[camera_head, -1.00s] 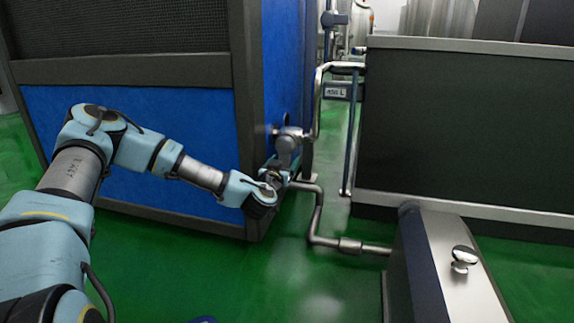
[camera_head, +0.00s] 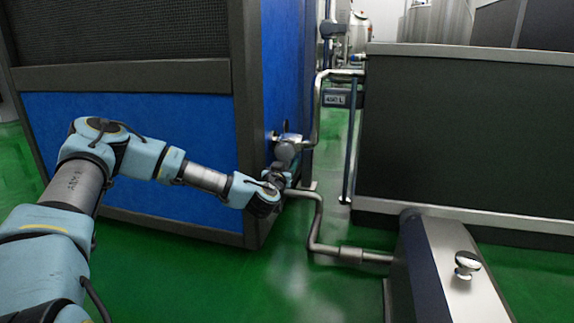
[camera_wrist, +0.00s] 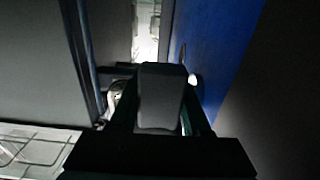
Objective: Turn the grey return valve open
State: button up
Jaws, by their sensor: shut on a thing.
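The grey return valve (camera_head: 287,150) sits on the steel pipework beside the blue cabinet's right side in the head view. My gripper (camera_head: 281,172) is right at it, just below the grey rounded part, and my wrist partly covers the spot. In the wrist view a dark grey block, the valve's handle (camera_wrist: 160,97), stands between the two fingers of my gripper (camera_wrist: 158,118), which is shut on it. How far the valve is turned cannot be told from these views.
The blue cabinet (camera_head: 130,150) stands close on the left of the valve. A steel pipe (camera_head: 318,215) runs down and right to a low metal housing with a knob (camera_head: 467,262). A large dark tank (camera_head: 460,130) stands at the right. Green floor (camera_head: 270,285) is open in front.

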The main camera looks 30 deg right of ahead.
grip_shut()
dwell(0.8)
